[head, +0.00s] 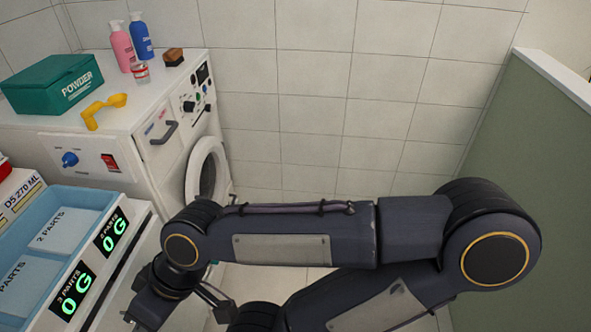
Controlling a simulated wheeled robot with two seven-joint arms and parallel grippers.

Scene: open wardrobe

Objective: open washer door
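The washer (148,170) is a white machine at the left, its front facing right. Its round door, a white ring (192,172) around dark glass, is seen at a steep angle. It looks flush with the front, but my arm hides its lower part, so I cannot tell whether it is fully shut. My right arm comes in from the right and crosses in front of the door. My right gripper (178,306) is low, below and left of the door, apart from the visible ring. My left gripper is out of view.
On the washer stand a green powder box (55,84), a yellow scoop (104,108), pink (122,46) and blue (141,38) bottles, a small jar (141,73) and a brush (173,57). A blue tray with displays (112,232) is at lower left. A green partition (535,170) bounds the right.

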